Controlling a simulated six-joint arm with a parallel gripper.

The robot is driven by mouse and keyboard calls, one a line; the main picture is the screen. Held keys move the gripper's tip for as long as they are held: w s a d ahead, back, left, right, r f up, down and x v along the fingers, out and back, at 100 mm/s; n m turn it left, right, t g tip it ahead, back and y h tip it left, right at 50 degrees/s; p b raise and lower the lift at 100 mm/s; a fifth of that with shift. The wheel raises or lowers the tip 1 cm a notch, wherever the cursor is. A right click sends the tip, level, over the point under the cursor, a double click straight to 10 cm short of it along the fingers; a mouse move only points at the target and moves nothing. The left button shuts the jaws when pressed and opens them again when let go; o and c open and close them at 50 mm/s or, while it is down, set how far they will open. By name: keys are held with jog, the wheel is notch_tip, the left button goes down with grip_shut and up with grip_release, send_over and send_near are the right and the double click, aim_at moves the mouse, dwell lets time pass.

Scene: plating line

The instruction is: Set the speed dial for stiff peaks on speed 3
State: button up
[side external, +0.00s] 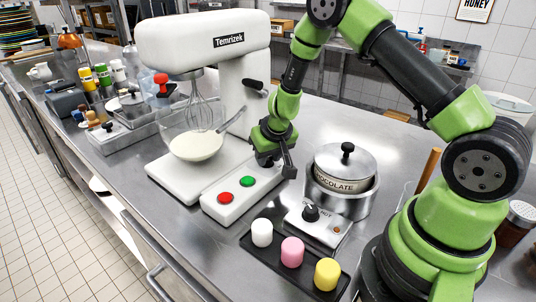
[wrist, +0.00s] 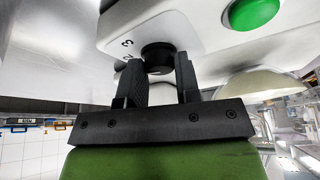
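The speed dial (wrist: 158,52) is a round black knob on the white mixer base, with a "3" and a partly covered "2" printed to its left in the wrist view. I cannot read its pointer. My gripper (wrist: 158,66) points at the dial, one black fingertip on each side of its near edge. A gap shows between the fingers, but I cannot tell whether they press on the dial. In the side view my gripper (side external: 277,164) is at the right end of the mixer base (side external: 213,214) and hides the dial.
The base also carries a red button (side external: 225,197) and a green button (side external: 247,181). A bowl of cream (side external: 195,146) sits under the whisk. A chocolate pot (side external: 344,180) and a heater knob (side external: 311,212) are close on the right. A dark tray (side external: 273,268) holds coloured pieces in front.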

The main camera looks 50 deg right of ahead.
jog(key=shift+m, duration=0.4)
jog(key=m+h, duration=0.1)
jog(key=m, duration=0.2)
jog(key=shift+a+g, duration=0.15)
jog(key=shift+g, duration=0.25)
jog(key=m, duration=0.2)
jog(key=m+g+h, duration=0.1)
jog(key=m, duration=0.2)
jog(key=shift+w+g, duration=0.15)
jog(key=shift+g, duration=0.15)
jog(key=o, duration=0.9)
jog(key=v, duration=1)
jog(key=shift+w+a, duration=0.1)
jog(key=shift+a, duration=0.05)
